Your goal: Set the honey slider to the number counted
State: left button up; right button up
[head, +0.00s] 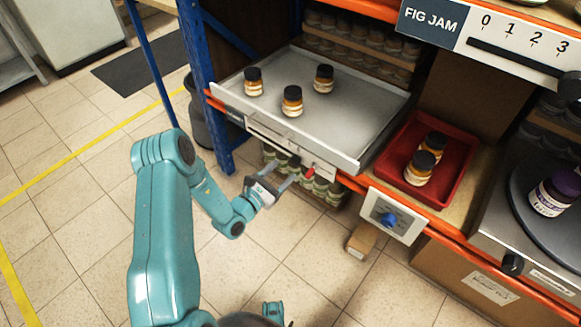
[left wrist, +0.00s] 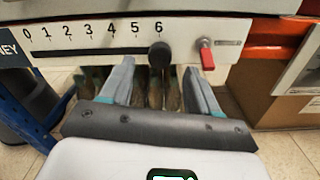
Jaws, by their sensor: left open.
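The honey slider shows in the left wrist view as a white panel (left wrist: 180,30) with a dark slot and numbers 0 to 6. Its black knob (left wrist: 160,56) stands at the slot's right end, just under the 6. My left gripper (left wrist: 160,72) is open, its two fingers either side of the knob in the picture; I cannot tell whether they reach around it. In the head view the left gripper (head: 287,172) is at the front of the grey tray (head: 350,120). Three dark-lidded amber jars, left (head: 253,81), front (head: 292,101) and right (head: 324,79), stand on the tray.
A red lever (left wrist: 206,55) sits right of the knob. A red bin (head: 459,179) holds two similar jars. A panel with a blue knob (head: 389,219), a fig jam slider (head: 510,55) and a turntable with a purple-lidded jar (head: 556,192) are further right. Floor at left is open.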

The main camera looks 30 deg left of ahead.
aim_at(293, 163)
pick_arm(q)
jog(key=w+b, duration=0.1)
jog(key=w, duration=0.4)
jog(key=shift+d, duration=0.2)
grip_shut()
jog(key=a, duration=0.3)
jog(key=a+b, duration=0.1)
jog(key=a, duration=0.2)
jog(key=a+b, duration=0.1)
jog(key=a, duration=0.2)
jog(key=shift+w+a+f, duration=0.1)
jog(key=shift+w, duration=0.3)
jog(key=shift+a, duration=0.5)
grip_release()
